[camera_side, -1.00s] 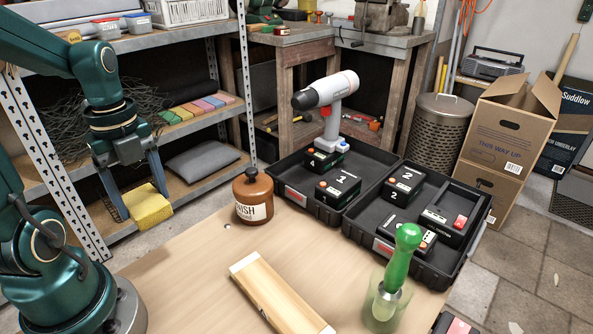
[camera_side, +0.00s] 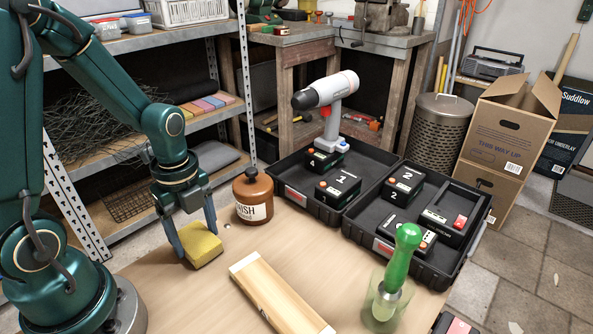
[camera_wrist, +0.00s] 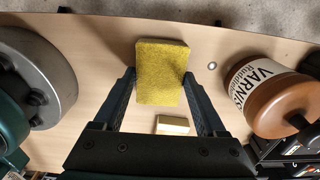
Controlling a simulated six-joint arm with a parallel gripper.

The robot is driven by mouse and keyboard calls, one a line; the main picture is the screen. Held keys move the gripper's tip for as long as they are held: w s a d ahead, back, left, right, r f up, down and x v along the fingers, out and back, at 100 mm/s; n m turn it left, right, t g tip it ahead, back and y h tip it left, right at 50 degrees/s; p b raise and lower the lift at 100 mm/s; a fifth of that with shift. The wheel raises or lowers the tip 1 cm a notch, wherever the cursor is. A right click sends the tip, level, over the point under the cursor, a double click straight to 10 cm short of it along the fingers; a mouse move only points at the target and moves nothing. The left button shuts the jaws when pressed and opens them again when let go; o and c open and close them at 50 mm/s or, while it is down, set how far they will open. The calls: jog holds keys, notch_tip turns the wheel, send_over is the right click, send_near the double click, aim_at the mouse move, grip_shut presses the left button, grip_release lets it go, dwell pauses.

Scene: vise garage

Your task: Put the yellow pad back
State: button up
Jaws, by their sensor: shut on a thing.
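The yellow pad (camera_side: 203,245) is a rough sponge-like block between the fingers of my gripper (camera_side: 194,241). My gripper is shut on it, just above or at the bench top on the left side; I cannot tell whether the pad touches the wood. In the wrist view the pad (camera_wrist: 162,72) sits between the two dark fingertips of my gripper (camera_wrist: 160,88), its far part sticking out beyond them. On the middle shelf at the back, a row of coloured pads (camera_side: 205,105) lies side by side; its near left end is hidden behind my arm.
A brown varnish pot (camera_side: 252,198) stands right of my gripper, and shows at right in the wrist view (camera_wrist: 280,95). A wooden block (camera_side: 278,292) lies on the bench (camera_side: 340,270). A green-handled tool stands in a glass (camera_side: 385,305). Black trays (camera_side: 345,215) hold batteries and a drill.

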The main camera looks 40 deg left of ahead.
aim_at(196, 238)
jog(key=shift+f, duration=0.15)
jog(key=o, duration=1.1)
jog(key=shift+o, duration=0.2)
notch_tip(196, 238, up, 12)
jog(key=s+d+r+n+t, duration=0.2)
jog(key=s+d+n+t, duration=0.2)
jog(key=n, duration=1.4)
jog(key=d+t, duration=0.1)
jog(key=d, duration=0.2)
jog(key=shift+r+t, duration=0.3)
